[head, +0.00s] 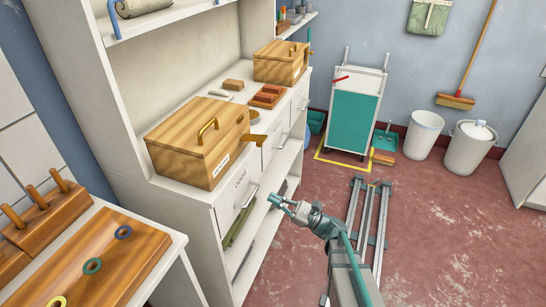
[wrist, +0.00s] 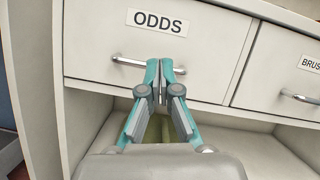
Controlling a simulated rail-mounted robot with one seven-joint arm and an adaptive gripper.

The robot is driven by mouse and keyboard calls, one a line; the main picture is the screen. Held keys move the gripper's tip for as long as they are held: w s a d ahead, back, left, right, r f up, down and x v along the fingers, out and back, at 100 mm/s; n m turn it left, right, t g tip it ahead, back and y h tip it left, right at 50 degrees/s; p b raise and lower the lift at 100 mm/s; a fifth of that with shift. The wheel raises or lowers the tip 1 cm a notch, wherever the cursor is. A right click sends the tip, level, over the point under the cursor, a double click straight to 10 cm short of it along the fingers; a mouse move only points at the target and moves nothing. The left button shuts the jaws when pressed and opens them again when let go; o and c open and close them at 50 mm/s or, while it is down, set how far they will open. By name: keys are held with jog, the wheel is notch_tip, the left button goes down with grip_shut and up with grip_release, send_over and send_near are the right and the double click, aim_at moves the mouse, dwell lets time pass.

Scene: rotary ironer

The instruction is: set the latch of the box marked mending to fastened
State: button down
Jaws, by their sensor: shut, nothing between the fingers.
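Two wooden boxes with lids stand on the cabinet's counter: a near box (head: 190,150) and a far box (head: 278,64). Each has a label on its front, too small to read here, so I cannot tell which is marked mending. A brass flap (head: 252,138), apparently a latch, sticks out from the near box's right end. A brass piece (head: 308,47) shows at the far box's right end. My gripper (head: 276,203) is shut and empty, in front of the drawers and below counter height. In the wrist view my gripper (wrist: 166,70) is over the ODDS drawer's handle; contact cannot be told.
The ODDS drawer (wrist: 90,45) is closed, with a second drawer (wrist: 285,75) to its right. A reddish-brown tray (head: 268,96) and small items lie between the boxes.

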jog(key=d+r+m+t+y, duration=0.1)
jog(key=d+r+m+t, duration=0.2)
jog(key=d+r+m, duration=0.1)
jog(key=shift+w+d+r+m+y, duration=0.15)
jog(key=shift+w+r+m+y, duration=0.25)
jog(key=shift+r+m, duration=0.1)
jog(key=p, duration=0.2)
send_near(255, 141)
jog(key=w+a+f, duration=0.3)
jog(key=a, duration=0.1)
jog(key=shift+w+a+r, duration=0.15)
jog(key=shift+r, duration=0.8)
jog(key=shift+w+a+r, duration=0.1)
jog(key=shift+w+r, duration=0.1)
jog(key=shift+r, duration=0.7)
